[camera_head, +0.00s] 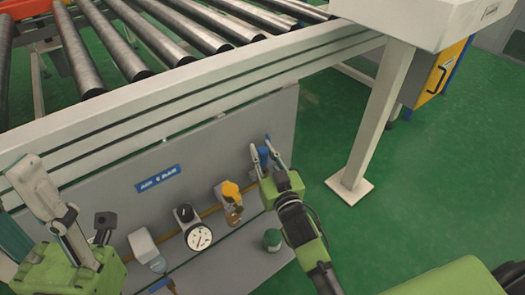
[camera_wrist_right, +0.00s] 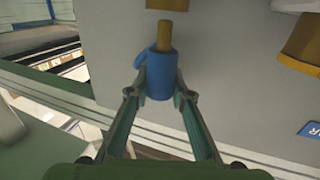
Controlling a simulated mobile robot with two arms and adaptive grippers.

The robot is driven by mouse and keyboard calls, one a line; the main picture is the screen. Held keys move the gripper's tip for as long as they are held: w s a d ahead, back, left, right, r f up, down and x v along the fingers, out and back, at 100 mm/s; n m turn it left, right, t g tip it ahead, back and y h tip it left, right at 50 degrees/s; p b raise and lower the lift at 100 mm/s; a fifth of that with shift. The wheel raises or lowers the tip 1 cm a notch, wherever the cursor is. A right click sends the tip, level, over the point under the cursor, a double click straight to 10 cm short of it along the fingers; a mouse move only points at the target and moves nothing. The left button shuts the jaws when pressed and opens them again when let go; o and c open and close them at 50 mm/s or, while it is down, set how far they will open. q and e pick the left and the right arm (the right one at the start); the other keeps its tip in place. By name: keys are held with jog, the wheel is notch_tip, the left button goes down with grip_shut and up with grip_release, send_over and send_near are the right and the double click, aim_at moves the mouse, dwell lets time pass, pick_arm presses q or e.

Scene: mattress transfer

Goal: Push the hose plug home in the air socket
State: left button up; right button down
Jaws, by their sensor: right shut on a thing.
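My right gripper (camera_head: 266,155) is at the right end of the grey panel, its fingers pinched on a blue fitting (camera_head: 264,157). In the right wrist view the fingertips press both sides of this blue cylindrical fitting (camera_wrist_right: 160,80), which has a small side tab. I cannot tell from these views whether the blue part is the hose plug or the air socket, nor how deep the stem sits. My left gripper (camera_head: 75,235) is at the lower left; its jaw state is unclear.
The panel (camera_head: 210,155) carries a blue label (camera_head: 158,178), a round gauge (camera_head: 199,237), a yellow-knobbed valve (camera_head: 230,190) and brass piping. A roller conveyor (camera_head: 140,60) lies above. A white post (camera_head: 372,120) stands right of the panel; green floor (camera_head: 430,180) is free beyond.

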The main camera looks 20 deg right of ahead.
aim_at(265, 166)
jog(key=shift+f+b, duration=1.05)
jog(key=shift+f, duration=0.75)
jog(key=c, duration=1.7)
grip_release()
jog(key=shift+s, duration=0.25)
jog(key=s, duration=1.1)
jog(key=shift+s+d, duration=0.2)
jog(key=shift+s, duration=0.1)
